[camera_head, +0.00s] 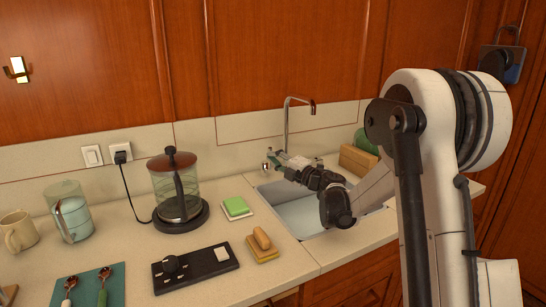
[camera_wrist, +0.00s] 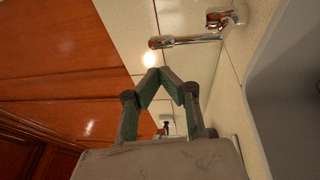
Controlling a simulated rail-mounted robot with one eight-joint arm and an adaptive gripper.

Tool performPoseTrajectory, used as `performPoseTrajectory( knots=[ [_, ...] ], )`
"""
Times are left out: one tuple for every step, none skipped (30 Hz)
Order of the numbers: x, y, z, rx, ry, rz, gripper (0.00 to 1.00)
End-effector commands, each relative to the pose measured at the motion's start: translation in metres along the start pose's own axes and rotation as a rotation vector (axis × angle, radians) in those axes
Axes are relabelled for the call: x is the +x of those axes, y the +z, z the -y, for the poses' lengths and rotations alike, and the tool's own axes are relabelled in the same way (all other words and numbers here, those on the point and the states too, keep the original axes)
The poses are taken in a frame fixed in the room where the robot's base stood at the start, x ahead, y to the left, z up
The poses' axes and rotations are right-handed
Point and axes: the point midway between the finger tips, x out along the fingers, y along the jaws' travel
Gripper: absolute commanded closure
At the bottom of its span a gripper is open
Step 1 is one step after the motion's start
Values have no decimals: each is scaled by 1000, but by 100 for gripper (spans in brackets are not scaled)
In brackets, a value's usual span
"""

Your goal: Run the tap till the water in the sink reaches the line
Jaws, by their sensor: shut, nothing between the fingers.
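The chrome tap (camera_head: 287,120) rises behind the sink (camera_head: 262,197), its spout bent to the right. A small chrome fitting (camera_head: 266,167) stands on the counter just left of my gripper. My gripper (camera_head: 274,157) is over the back left of the sink, close to the tap's base. In the wrist view its fingers (camera_wrist: 160,74) meet at the tips with nothing between them. A chrome tap part (camera_wrist: 187,40) lies beyond the fingertips in that view, apart from them. The sink's inside looks pale and smooth. My arm hides part of it, and I cannot make out a line or water level.
A green-topped sponge (camera_head: 236,207) lies left of the sink. A glass kettle (camera_head: 175,185), a black panel (camera_head: 195,268) and a brush on a block (camera_head: 261,246) stand on the counter. A wooden box (camera_head: 357,160) is behind the sink to the right.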

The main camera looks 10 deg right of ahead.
Motion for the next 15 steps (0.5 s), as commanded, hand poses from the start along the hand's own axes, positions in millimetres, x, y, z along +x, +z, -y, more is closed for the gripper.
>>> performPoseTrajectory(
  knots=[
    [-10, -6, -1, 0, 0, 1, 100],
    [-17, -3, -2, 0, 0, 3, 100],
    [-26, -2, -4, -1, 0, 4, 100],
    [-32, -2, -5, 0, 0, 3, 100],
    [-39, -2, -6, 0, 0, 3, 100],
    [-47, -2, -7, 0, 0, 4, 100],
    [-53, -2, -7, 0, 0, 4, 100],
    [-59, -3, -8, 0, 0, 3, 100],
    [-66, -2, -8, 0, 0, 2, 100],
    [-72, -2, -9, 0, 0, 3, 100],
    [-76, -2, -10, 0, 0, 3, 100],
    [-82, -3, -10, 0, 0, 2, 100],
    [-86, -3, -10, 0, 0, 2, 100],
    [-90, -3, -10, 0, 0, 2, 100],
    [-94, -2, -11, 0, 0, 2, 100]
  ],
)
